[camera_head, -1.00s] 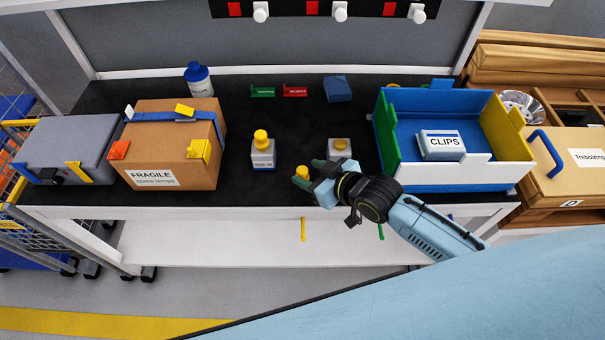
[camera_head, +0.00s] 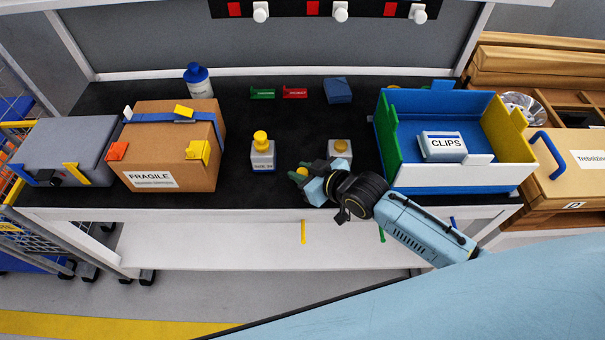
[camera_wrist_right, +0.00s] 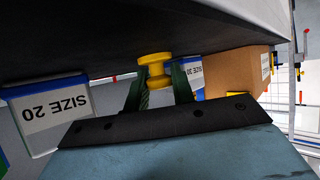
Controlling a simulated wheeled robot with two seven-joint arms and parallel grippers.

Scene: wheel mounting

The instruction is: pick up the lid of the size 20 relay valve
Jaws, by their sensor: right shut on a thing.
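The yellow lid (camera_wrist_right: 155,70) is a knob with a wide top and a narrower neck, held between the two green fingers of my right gripper (camera_wrist_right: 160,92). In the head view the right gripper (camera_head: 302,174) is at the front edge of the black tabletop, with the lid mostly hidden by the fingers. The size 20 relay valve (camera_head: 340,151) stands just behind and right of it, a grey block with no knob on top. Its "SIZE 20" label shows in the wrist view, on the valve body (camera_wrist_right: 48,108) left of the fingers. My left gripper is not in view.
A second valve (camera_head: 263,153) with its yellow lid on stands left of the gripper. A cardboard box (camera_head: 172,150) is farther left. A blue, green and yellow bin (camera_head: 440,183) with a CLIPS box (camera_head: 442,146) stands at right. The tabletop between the valves is clear.

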